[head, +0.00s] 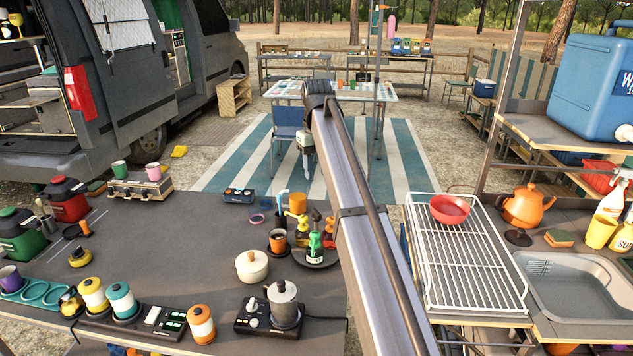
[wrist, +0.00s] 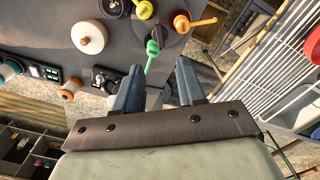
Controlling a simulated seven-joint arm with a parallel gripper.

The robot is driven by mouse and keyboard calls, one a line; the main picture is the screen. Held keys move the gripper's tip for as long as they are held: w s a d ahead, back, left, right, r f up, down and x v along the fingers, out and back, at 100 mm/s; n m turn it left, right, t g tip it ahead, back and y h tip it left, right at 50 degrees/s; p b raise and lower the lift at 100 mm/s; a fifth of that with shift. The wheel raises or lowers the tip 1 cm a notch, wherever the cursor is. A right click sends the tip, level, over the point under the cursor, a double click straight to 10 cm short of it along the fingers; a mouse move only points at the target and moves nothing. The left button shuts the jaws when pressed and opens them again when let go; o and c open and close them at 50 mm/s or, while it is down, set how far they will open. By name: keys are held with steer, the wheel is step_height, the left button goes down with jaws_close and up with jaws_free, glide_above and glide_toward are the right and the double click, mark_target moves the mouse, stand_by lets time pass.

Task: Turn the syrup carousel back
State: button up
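The syrup carousel (head: 318,264) is a dark round plate on the grey counter, near the middle of the head view. Bottles with yellow (head: 297,224), green (head: 314,246) and red-orange (head: 329,238) parts stand crowded on it. In the wrist view the carousel (wrist: 168,42) is at the top, with yellow, orange and green pump tops (wrist: 153,48) seen from above. The green spout points down toward the gap between my fingers. My gripper (wrist: 159,74) is open and empty, apart from the carousel. In the head view my arm crosses right of the carousel and may hide part of it.
A white wire rack (head: 465,262) with a red bowl (head: 450,209) is to the right. Free counter lies left of the pot.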

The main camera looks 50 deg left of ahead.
steer(key=shift+r, duration=0.6)
steer(key=shift+c, duration=0.3)
